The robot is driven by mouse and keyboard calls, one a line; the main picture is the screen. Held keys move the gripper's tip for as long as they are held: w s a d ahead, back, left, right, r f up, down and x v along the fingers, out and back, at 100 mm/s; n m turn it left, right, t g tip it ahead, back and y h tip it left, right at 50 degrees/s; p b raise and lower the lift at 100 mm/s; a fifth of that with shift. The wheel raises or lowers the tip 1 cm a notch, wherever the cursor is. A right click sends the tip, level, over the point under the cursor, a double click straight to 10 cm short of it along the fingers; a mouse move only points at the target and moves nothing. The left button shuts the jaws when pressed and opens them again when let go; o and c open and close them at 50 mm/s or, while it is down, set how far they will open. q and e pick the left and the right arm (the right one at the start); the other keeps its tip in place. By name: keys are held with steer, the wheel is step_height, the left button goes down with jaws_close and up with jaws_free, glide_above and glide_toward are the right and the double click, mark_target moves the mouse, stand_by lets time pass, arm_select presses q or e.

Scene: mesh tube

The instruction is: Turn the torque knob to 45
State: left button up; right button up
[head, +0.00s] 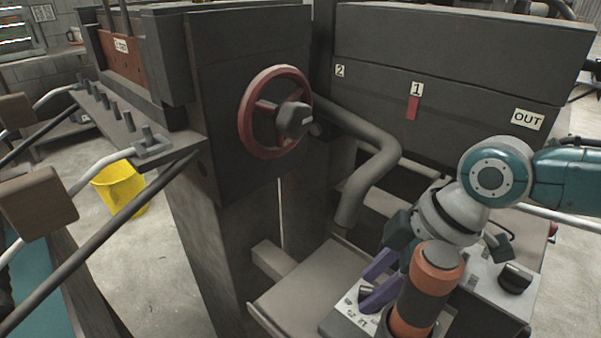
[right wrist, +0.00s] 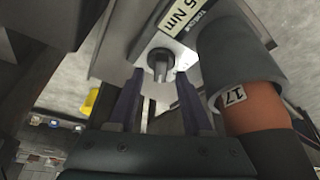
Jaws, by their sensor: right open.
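The torque knob (right wrist: 160,63) is a small dark grey knob on a pale panel (right wrist: 150,42) with the word TORQUE and a partly cut-off "5 Nm" sign. In the head view the knob (head: 365,291) is small and partly hidden by my right gripper. My right gripper (head: 371,287) has purple fingers that are spread open. In the right wrist view the fingertips of my right gripper (right wrist: 158,77) stand either side of the knob with gaps, and it is not gripped. Its pointer setting cannot be read. My left gripper is not in view.
An orange and black cylinder (head: 427,285), labelled 17 in the right wrist view (right wrist: 234,97), stands close beside my right gripper. A second black knob (head: 516,278) is to the right. A red handwheel (head: 248,117) and a bent grey pipe (head: 375,163) stand behind.

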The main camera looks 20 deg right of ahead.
steer(key=p+v, duration=0.2)
steer(key=v, duration=0.8)
stand_by(0.3)
